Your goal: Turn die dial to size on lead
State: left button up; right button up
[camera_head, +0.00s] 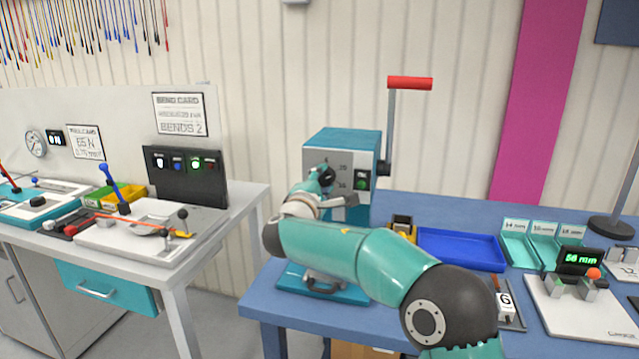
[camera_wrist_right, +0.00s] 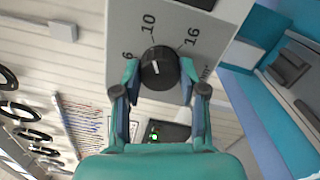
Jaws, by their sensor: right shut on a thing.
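The die dial (camera_wrist_right: 158,66) is a round black knob on the grey face of the teal press (camera_head: 348,141). The numbers 6, 10 and 16 are printed around it, and a white mark shows on the knob. My right gripper (camera_wrist_right: 160,80) is shut on the dial, one finger on each side. In the head view the dial (camera_head: 327,172) is partly hidden by my right gripper (camera_head: 322,183). My left gripper is not in view.
The press has a crank with a red handle (camera_head: 410,83) on its right side. A blue tray (camera_head: 459,248), teal bins (camera_head: 518,242) and a gauge with a green readout (camera_head: 580,260) stand to the right. A white bench with tools (camera_head: 240,196) is at left.

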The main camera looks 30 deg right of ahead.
jog(key=o, duration=0.8)
jog(key=shift+d, duration=0.1)
jog(key=o, duration=0.3)
jog(key=shift+w+f, duration=0.1)
jog(key=shift+w, duration=0.05)
jog(key=shift+o, duration=0.2)
jog(key=v, duration=1.2)
jog(key=shift+f, duration=0.1)
